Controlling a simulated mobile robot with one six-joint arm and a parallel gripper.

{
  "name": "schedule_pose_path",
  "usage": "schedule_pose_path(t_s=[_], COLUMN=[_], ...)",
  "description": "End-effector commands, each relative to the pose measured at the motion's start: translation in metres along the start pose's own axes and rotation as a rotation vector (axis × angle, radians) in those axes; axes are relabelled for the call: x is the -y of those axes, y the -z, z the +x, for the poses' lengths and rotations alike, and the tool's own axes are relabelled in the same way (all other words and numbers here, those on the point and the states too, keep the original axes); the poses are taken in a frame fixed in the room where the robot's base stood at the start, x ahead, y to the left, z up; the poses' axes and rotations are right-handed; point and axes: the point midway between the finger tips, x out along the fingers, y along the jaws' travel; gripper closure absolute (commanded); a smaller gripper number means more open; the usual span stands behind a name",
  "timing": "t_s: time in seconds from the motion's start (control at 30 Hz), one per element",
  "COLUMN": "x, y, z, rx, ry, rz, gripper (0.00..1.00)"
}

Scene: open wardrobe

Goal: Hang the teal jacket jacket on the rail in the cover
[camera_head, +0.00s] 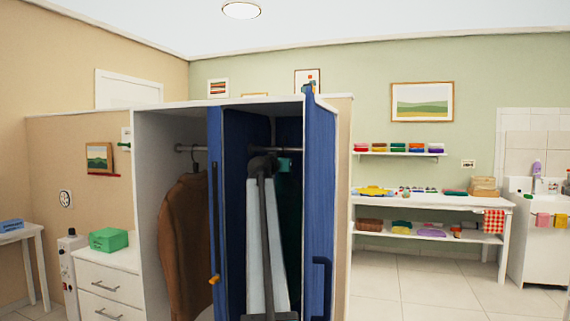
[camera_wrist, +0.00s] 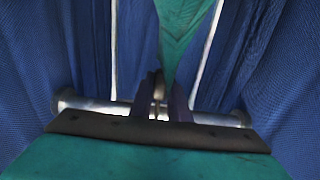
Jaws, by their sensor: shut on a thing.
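My gripper (camera_head: 268,162) is inside the open blue cover (camera_head: 318,190) in the wardrobe, near rail height. In the wrist view its fingers (camera_wrist: 159,100) are shut on a thin piece at the teal jacket's hanger. Teal cloth of the jacket (camera_wrist: 184,35) shows beyond the fingers. In the head view the jacket (camera_head: 292,215) is a dark teal strip, mostly hidden behind my arm. A silver bar (camera_wrist: 95,105) crosses behind the fingers in the wrist view. I cannot tell whether the hanger's hook touches the rail.
The blue cover walls stand close on both sides of my gripper. A brown jacket (camera_head: 185,235) hangs left of the cover on the wardrobe rail (camera_head: 182,149). A white drawer unit (camera_head: 105,283) with a green box (camera_head: 108,239) stands at the left. Floor is free at the right.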

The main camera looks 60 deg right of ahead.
Motion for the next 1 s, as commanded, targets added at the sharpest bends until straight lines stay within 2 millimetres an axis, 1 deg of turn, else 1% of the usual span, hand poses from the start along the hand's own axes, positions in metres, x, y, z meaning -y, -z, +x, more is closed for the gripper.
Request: schedule_pose_path(t_s=[0.17, 0.7, 1.0], x=[0.0, 0.0, 0.0], y=[-0.002, -0.021, -0.026], z=[-0.001, -0.001, 0.0], rx=[-0.004, -0.004, -0.004], ry=[0.001, 0.001, 0.001], rz=[0.0, -0.001, 0.0], gripper=[1.0, 1.0, 1.0])
